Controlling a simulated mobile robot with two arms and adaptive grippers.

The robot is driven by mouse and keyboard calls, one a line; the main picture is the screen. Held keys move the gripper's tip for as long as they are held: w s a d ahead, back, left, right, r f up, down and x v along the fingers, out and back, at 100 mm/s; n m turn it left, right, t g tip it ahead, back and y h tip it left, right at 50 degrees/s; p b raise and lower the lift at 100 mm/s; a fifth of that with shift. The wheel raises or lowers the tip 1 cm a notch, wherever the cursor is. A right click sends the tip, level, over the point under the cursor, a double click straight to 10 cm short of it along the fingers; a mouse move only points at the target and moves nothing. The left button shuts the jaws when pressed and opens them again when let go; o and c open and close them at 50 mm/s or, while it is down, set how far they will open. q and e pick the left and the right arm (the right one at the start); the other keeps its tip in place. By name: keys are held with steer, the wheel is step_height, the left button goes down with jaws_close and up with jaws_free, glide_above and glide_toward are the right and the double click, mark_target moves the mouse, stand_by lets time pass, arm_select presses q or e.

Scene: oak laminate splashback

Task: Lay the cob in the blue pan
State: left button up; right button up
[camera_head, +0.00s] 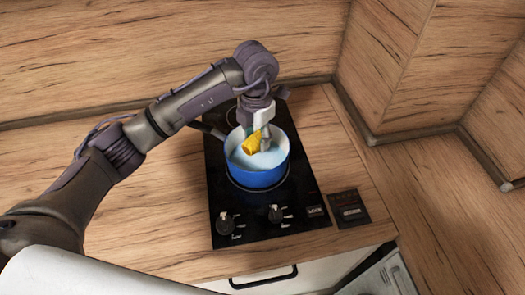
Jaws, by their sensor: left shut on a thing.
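The blue pan (258,178) stands on the black hob, with a pale inside and a dark handle pointing to the upper left. The yellow cob (252,143) is at the pan's mouth, tilted, over its inside. My left gripper (259,139) reaches down over the pan from above and is shut on the cob. I cannot tell whether the cob touches the pan's bottom. Part of the far rim is hidden behind the gripper. My right gripper is not in view.
The black hob (225,205) has two knobs (276,213) at its front. The oak splashback (300,40) rises behind. A drawer with a black handle (263,278) is below the counter edge.

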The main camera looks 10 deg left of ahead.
mark_target(257, 163)
arm_select(q)
step_height(257, 163, down, 3)
steer(key=shift+s+a+r+p, duration=0.1)
steer(key=shift+s+r+p, duration=0.1)
steer(key=shift+p, duration=0.1)
step_height(257, 163, down, 4)
steer(key=shift+w+f+p, duration=0.15)
steer(key=shift+p, duration=0.45)
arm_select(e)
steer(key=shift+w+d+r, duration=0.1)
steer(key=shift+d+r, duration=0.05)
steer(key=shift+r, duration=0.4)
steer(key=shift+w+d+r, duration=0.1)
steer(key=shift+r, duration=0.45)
arm_select(q)
steer(key=shift+f, duration=0.1)
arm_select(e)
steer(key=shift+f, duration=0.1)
arm_select(q)
steer(key=shift+f+b, duration=0.2)
steer(key=shift+b, duration=0.1)
steer(key=o, duration=1.2)
steer(key=shift+r, duration=0.1)
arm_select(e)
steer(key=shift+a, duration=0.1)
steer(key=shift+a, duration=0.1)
